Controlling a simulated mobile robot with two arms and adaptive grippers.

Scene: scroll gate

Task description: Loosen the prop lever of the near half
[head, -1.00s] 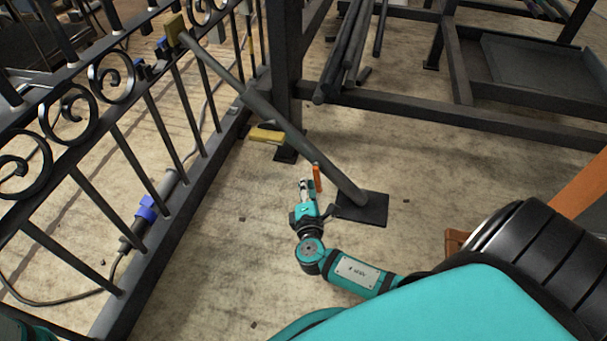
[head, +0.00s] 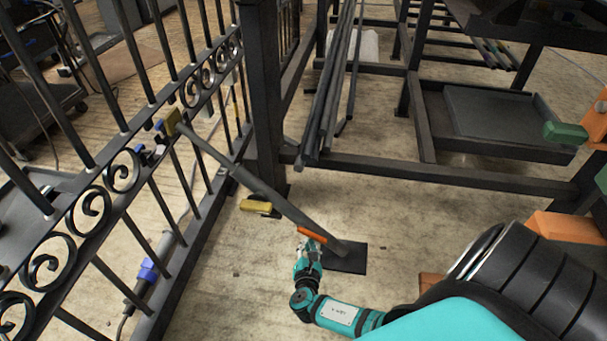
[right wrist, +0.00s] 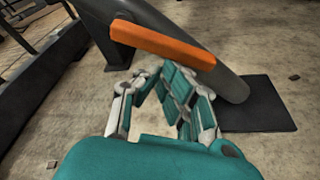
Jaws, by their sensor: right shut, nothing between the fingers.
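The prop, a dark grey pole (head: 240,175), slants from a yellow pad (head: 172,122) at the gate (head: 125,128) down to a dark floor plate (head: 345,262). Its orange lever (head: 312,234) sits low on the pole and lies nearly along it. The lever (right wrist: 160,45) crosses the pole (right wrist: 225,82) in the right wrist view. My right gripper (head: 311,246) is just below the lever, shut and empty. Its fingers (right wrist: 152,76) show below the lever in the right wrist view; I cannot tell whether they touch it. My left gripper is not in view.
A dark rack (head: 430,170) with long bars stands behind the prop, beside a thick post (head: 263,90). A yellow block (head: 256,206) is near the post's foot. A cable with a blue connector (head: 147,270) lies beyond the gate. Bare floor (head: 235,270) lies left of my gripper.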

